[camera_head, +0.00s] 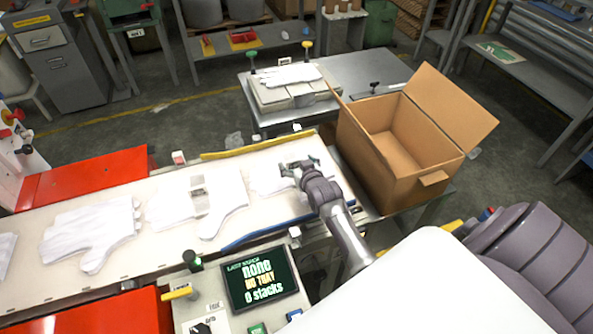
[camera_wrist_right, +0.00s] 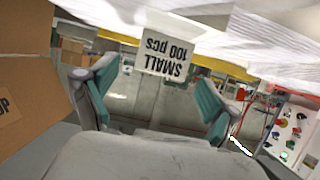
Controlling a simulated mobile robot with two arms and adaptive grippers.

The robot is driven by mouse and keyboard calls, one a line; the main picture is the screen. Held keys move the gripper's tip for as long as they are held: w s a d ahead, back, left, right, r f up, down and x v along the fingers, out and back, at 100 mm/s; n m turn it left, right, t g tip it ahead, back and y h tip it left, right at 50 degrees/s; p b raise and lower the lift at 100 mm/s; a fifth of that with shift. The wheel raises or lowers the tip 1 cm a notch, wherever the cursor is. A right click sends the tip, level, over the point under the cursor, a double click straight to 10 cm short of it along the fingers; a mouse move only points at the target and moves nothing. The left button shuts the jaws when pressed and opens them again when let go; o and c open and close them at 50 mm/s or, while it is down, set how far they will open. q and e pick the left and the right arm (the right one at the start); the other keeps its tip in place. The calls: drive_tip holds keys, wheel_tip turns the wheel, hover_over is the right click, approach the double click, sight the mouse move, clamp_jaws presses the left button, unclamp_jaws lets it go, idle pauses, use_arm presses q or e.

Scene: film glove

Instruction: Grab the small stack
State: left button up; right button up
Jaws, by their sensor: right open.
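The small stack of white gloves (camera_head: 264,181) lies flat at the right end of the pale belt (camera_head: 150,277), partly hidden by my right gripper (camera_head: 303,170). That gripper is open at the stack's right edge. In the right wrist view, the open teal-padded fingers of my right gripper (camera_wrist_right: 155,88) stand apart on either side of an upside-down tag (camera_wrist_right: 167,54) reading "SMALL 100 pcs". White glove layers (camera_wrist_right: 255,38) fill the top of that view. I cannot tell whether the fingers touch the stack. My left gripper is out of view.
Two larger white glove stacks, one in the middle (camera_head: 228,197) and one at left (camera_head: 92,229), lie along the belt. An open, empty cardboard box (camera_head: 395,170) stands right of my right gripper. A low table (camera_head: 372,68) stands behind.

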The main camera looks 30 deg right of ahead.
drive_tip(key=c, duration=1.6)
drive_tip(key=shift+c, duration=0.2)
drive_tip(key=shift+r, duration=0.1)
